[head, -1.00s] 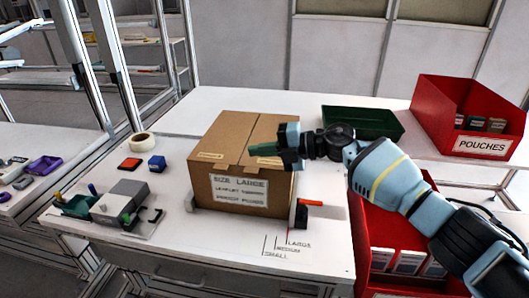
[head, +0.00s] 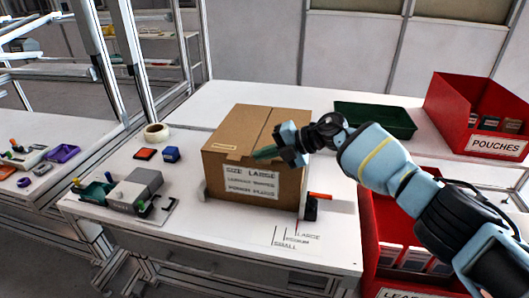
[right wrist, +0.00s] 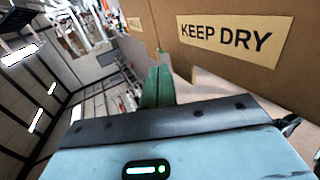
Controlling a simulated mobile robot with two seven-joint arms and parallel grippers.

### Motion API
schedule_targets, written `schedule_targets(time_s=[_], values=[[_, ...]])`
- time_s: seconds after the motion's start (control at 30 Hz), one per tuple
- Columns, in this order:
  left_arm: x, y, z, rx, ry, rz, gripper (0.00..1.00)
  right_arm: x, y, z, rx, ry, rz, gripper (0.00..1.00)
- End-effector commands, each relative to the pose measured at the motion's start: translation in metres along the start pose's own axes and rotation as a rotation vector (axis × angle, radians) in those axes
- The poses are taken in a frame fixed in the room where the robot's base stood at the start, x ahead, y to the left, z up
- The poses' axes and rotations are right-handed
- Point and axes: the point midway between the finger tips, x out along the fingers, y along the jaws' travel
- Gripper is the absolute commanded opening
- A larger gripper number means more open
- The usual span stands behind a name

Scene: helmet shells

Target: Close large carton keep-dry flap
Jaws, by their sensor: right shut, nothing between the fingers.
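The large carton (head: 222,173) is a brown box on the white table, with a SIZE LARGE label on its front. Its top shows two flap panels meeting at a seam, and both look about flat. The left panel (head: 240,127) bears a small label. The keep-dry flap (right wrist: 228,60) fills the upper right of the right wrist view, with its KEEP DRY label readable. My right gripper (head: 258,154) is shut and empty, its green fingers at the carton's front top edge near the seam. Contact is unclear. The arm hides part of the right panel. My left gripper is out of view.
A green tray (head: 374,121) and a red POUCHES bin (head: 462,115) stand behind and right. A grey fixture (head: 134,189), a blue block (head: 171,154) and a tape roll (head: 157,132) lie left. A black stop with an orange strip (head: 311,206) stands at the carton's right front.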

Motion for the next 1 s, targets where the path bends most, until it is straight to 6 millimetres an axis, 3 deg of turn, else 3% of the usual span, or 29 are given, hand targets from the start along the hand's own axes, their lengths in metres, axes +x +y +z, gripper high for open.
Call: schedule_targets(time_s=[1.0], values=[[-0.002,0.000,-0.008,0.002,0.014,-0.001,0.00,-0.007,0.015,0.000,0.000,0.001,0.000,0.00]])
